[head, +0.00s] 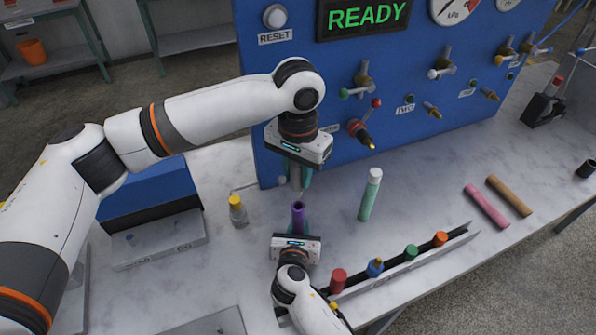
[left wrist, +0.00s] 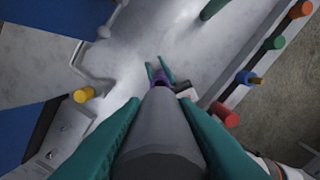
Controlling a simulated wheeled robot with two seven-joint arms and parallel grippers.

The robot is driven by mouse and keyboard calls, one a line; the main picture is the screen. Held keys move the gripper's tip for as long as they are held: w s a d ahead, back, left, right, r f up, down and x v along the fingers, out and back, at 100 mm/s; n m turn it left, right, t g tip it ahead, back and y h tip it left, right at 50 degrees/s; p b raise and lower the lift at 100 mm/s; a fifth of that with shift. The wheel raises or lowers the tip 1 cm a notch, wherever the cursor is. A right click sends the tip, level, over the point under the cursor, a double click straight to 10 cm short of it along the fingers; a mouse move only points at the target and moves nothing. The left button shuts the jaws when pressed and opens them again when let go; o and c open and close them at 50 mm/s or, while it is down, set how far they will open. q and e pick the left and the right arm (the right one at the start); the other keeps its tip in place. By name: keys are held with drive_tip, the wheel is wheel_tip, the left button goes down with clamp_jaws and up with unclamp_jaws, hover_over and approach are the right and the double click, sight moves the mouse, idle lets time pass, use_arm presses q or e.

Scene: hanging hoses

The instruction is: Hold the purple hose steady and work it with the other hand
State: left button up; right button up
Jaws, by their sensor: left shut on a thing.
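The purple hose (head: 298,214) stands upright in the middle of the head view, its dark open end facing up. My right gripper (head: 299,226) is at it from the near side, its teal fingers around it. In the left wrist view the purple hose (left wrist: 160,77) shows small between those fingers. My left gripper (head: 298,180) points down just above and behind it. It is shut on a grey cylinder (left wrist: 158,135), which lies between its teal fingers and lines up with the purple end. The cylinder hides part of the hose; I cannot tell whether they touch.
A rack (head: 404,269) with red, blue, green and orange pieces runs along the front right. A pale green cylinder (head: 369,197) stands behind it. A yellow-capped bottle (head: 238,211) stands left. The blue panel (head: 331,79) with valves rises behind. Pink and tan rods lie right.

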use_arm(q)
drive_tip(key=shift+r, duration=1.45)
use_arm(e)
drive_tip(key=shift+f, duration=0.15)
drive_tip(key=o, duration=1.1)
